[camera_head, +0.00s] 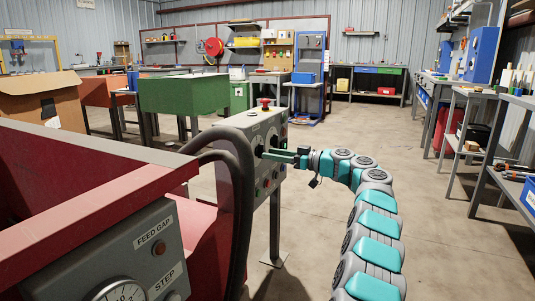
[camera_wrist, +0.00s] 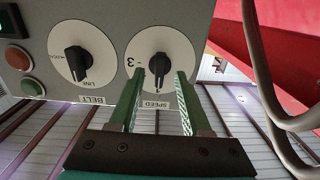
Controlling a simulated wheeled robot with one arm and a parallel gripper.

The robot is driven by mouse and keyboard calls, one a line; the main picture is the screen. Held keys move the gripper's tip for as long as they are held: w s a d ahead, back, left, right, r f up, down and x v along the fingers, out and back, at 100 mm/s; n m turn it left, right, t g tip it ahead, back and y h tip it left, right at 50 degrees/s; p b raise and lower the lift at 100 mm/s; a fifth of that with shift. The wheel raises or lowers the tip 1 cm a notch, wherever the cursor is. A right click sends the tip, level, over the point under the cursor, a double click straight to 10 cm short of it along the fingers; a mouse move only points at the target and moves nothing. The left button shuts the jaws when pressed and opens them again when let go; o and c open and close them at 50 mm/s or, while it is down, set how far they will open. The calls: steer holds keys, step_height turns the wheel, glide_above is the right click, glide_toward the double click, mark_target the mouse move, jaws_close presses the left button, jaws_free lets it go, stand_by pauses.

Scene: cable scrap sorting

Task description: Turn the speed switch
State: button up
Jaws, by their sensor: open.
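The speed switch (camera_wrist: 159,63) is a black knob on a white round dial marked "SPEED", with a "3" at its left. The wrist view shows the panel upside down. My gripper (camera_wrist: 160,77) is open, with its two green fingers on either side of the knob's lower end in the picture. I cannot tell whether either finger touches it. In the head view, my gripper (camera_head: 263,154) reaches the face of the grey control box (camera_head: 236,168), and the speed switch cannot be made out there.
The black belt switch (camera_wrist: 78,62) is left of the speed switch in the wrist view, near red (camera_wrist: 18,57) and green (camera_wrist: 32,87) buttons. A red emergency button (camera_head: 265,103) tops the box. A thick dark hose (camera_head: 245,205) and red machine (camera_head: 75,185) stand left.

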mark_target(261, 151)
steer(key=shift+x, duration=1.15)
jaws_close()
